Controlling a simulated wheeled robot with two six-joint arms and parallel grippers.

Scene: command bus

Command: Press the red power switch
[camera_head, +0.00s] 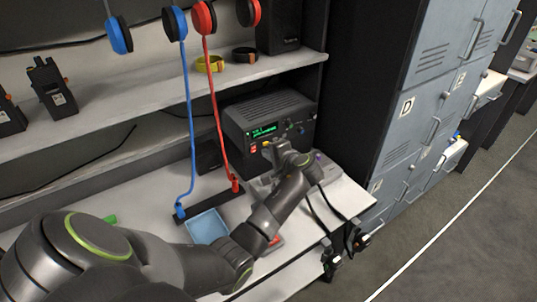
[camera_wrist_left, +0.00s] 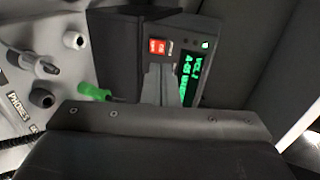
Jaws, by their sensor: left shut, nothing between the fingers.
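The red power switch (camera_wrist_left: 157,46) is a small lit red rocker on the dark front panel of the radio unit, left of the green display (camera_wrist_left: 190,78) in the left wrist view. In the head view, the radio unit (camera_head: 268,112) stands at the back of the desk, and the switch (camera_head: 253,149) is a small red spot on its front. My left gripper (camera_head: 268,148) is in front of the panel, shut and empty. Its fingers (camera_wrist_left: 160,84) point at the panel just below the switch in the wrist view; I cannot tell whether they touch. My right gripper is not in view.
Blue and red headsets hang from the shelf, their cords (camera_head: 189,120) and (camera_head: 215,110) running down left of the radio. A blue tray (camera_head: 207,226) lies on the desk. Grey lockers (camera_head: 405,115) stand at the right. A panel with knobs (camera_wrist_left: 73,41) is beside the radio.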

